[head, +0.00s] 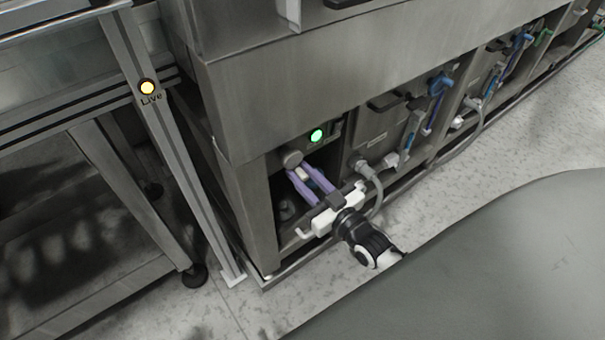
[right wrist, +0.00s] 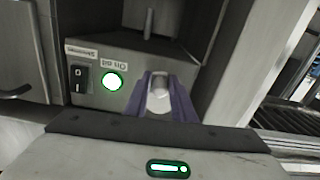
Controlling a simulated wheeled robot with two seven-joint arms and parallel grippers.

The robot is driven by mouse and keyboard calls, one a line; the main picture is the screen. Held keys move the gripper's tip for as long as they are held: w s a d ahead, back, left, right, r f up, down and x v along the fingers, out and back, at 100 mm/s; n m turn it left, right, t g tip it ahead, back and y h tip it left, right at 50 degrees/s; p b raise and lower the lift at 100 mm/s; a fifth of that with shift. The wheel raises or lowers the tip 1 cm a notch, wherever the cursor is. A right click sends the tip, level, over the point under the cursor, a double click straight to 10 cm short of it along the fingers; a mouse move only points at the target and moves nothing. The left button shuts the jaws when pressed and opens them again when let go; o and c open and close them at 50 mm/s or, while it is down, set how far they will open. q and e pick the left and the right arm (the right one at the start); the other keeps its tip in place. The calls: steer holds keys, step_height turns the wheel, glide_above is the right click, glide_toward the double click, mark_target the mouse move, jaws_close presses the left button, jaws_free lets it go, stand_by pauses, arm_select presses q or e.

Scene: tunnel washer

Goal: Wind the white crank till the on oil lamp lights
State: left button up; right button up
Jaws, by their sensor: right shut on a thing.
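The white crank (right wrist: 158,97) shows in the right wrist view as a pale rounded handle between the purple fingers of my right gripper (right wrist: 162,84). In the head view, my right gripper (head: 302,173) reaches into an open bay low in the steel machine, its fingers shut on the crank. Most of the crank is hidden by the fingers. The on oil lamp (right wrist: 113,81) glows bright green on a grey panel beside the crank; it also shows green in the head view (head: 316,135). My left gripper is not in view.
A black rocker switch (right wrist: 80,79) sits left of the lamp in the wrist view. A yellow lamp (head: 147,87) marked Live is on a steel post at left. Hoses and coloured valves (head: 440,84) run along the machine's base. The floor (head: 480,168) in front is clear.

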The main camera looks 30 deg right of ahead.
steer(key=o, duration=0.9)
steer(key=shift+w+d+r, duration=0.1)
steer(key=shift+d+r, duration=0.15)
steer(key=shift+d, duration=0.05)
steer(key=shift+a+f, duration=0.1)
arm_select(q)
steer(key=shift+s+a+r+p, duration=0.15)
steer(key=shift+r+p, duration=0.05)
steer(key=shift+p, duration=0.75)
arm_select(e)
steer(key=s, duration=1)
steer(key=shift+s+d, duration=0.2)
steer(key=shift+d, duration=0.2)
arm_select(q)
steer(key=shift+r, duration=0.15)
